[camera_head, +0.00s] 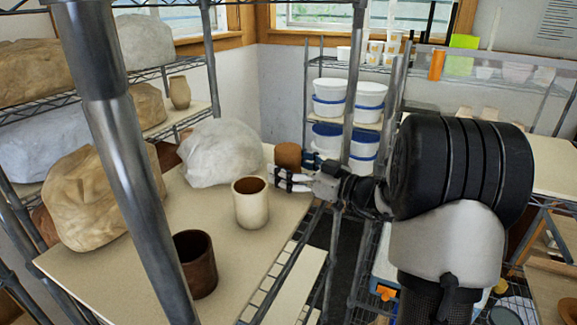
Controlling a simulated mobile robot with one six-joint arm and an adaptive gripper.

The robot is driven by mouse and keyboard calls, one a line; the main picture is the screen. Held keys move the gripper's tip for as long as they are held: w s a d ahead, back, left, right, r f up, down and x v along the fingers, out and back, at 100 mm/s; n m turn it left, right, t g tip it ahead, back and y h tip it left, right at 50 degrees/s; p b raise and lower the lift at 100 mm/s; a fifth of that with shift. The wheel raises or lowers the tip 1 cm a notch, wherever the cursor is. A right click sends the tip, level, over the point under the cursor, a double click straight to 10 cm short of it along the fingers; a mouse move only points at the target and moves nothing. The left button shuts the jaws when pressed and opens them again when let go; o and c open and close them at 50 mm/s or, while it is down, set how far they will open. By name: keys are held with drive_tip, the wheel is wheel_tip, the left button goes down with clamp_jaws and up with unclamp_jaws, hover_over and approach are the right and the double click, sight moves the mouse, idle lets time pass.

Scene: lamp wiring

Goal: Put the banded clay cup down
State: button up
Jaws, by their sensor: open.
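Three cups stand upright on the pale board of the shelf (120,285). A cream cup with a brown inside (250,206) is in the middle, a dark brown cup (200,268) is nearer, and a small orange-brown cup (288,155) is at the far edge. I cannot make out clear bands on any of them. My gripper (279,179) reaches in from the right with its fingers open. In the picture it lies just below the orange-brown cup and above right of the cream cup. Whether it touches the orange-brown cup cannot be told.
A plastic-wrapped lump (220,153) sits left of my gripper, and a tan wrapped block (100,195) is further left. A metal post (130,160) crosses the view in front. White tubs with blue rims (362,117) stand on a rack behind. Bare board lies around the cream cup.

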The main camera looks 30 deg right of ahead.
drive_tip(key=b+v, duration=0.3)
drive_tip(key=v, duration=0.9)
